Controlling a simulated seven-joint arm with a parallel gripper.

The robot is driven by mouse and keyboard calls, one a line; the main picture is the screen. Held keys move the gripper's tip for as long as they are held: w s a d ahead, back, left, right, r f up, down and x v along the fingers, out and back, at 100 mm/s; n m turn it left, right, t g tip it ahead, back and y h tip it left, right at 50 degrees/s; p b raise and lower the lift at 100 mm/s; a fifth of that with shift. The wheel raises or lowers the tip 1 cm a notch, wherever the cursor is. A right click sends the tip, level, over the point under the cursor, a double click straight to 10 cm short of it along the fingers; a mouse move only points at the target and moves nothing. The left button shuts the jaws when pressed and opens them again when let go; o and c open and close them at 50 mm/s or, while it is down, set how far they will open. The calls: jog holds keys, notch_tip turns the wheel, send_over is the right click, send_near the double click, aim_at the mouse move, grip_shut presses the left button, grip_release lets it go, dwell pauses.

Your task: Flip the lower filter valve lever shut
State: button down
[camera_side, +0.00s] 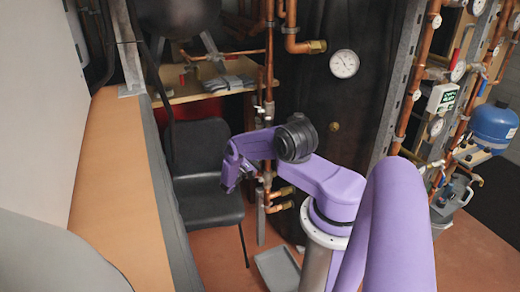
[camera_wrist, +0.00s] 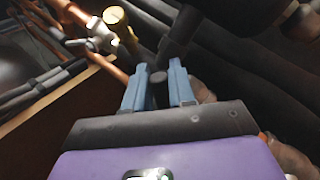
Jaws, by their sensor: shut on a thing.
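In the side view my gripper (camera_side: 232,184) hangs at the end of the purple arm, just left of the vertical copper pipe (camera_side: 268,85). In the wrist view my gripper (camera_wrist: 158,84) has two pale blue fingers with a dark, rounded bar end (camera_wrist: 158,77) between them. This dark bar looks like a valve lever, and the fingers are closed on it. It slants up and right towards a black body. The arm hides most of the lower valve in the side view, so the lever's angle cannot be told there.
Copper stubs (camera_side: 280,207) stick out low on the pipe. A black chair (camera_side: 205,160) stands close behind and left of the gripper. A brass fitting (camera_wrist: 118,22) and silver valve part (camera_wrist: 100,37) lie left of the fingers. A gauge (camera_side: 344,64) is on the dark panel.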

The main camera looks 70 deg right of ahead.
jog(key=shift+a+f, duration=0.1)
dwell(0.3)
jog(key=c, duration=1.1)
grip_release()
jog(key=shift+r, duration=1.7)
jog(key=s+a+r, duration=0.9)
jog(key=a, duration=0.1)
jog(key=shift+a+r, duration=0.35)
